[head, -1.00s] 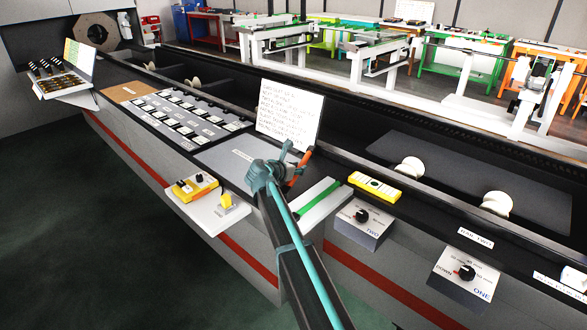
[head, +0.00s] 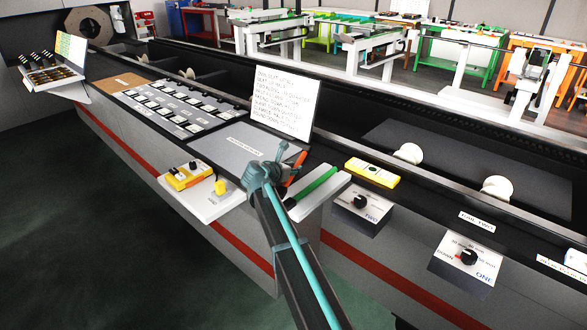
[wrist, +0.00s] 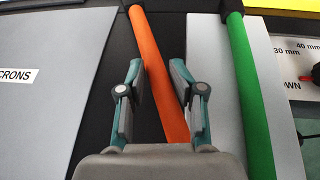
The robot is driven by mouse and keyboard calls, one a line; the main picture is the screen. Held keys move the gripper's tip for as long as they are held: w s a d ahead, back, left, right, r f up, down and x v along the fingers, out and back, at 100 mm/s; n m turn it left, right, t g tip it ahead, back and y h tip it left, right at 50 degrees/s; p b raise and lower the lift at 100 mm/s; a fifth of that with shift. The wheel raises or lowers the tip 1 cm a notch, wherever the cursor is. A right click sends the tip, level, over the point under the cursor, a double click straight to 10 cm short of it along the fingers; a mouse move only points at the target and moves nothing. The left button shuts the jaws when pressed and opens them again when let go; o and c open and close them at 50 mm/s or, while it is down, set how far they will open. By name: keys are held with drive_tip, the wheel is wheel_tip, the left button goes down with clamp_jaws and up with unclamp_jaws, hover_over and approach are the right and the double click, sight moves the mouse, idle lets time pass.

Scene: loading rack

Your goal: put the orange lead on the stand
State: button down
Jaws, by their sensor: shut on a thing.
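The orange lead (head: 294,176) shows as a slim orange bar beside my gripper (head: 283,163). In the wrist view my gripper (wrist: 160,104) has one finger on each side of the orange lead (wrist: 157,72), which runs from the top edge down between them. The gripper is shut on it. A green lead (head: 316,186) lies on a pale flat stand (head: 334,187) just right of my gripper. The wrist view shows the green lead (wrist: 248,90) and the pale stand (wrist: 216,80) right of the orange lead. The orange lead's lower end is hidden by the gripper.
A written white board (head: 283,95) stands behind my gripper. A grey plate (head: 235,150) lies to its left. A yellow control box (head: 188,177) sits on a front shelf. A yellow block (head: 372,172) and dial panels (head: 362,210) are to the right.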

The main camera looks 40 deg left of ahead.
drive_tip(key=shift+f, duration=0.55)
idle(0.4)
drive_tip(key=c, duration=0.7)
unclamp_jaws()
drive_tip(key=shift+o, duration=0.2)
drive_tip(key=shift+s, duration=0.1)
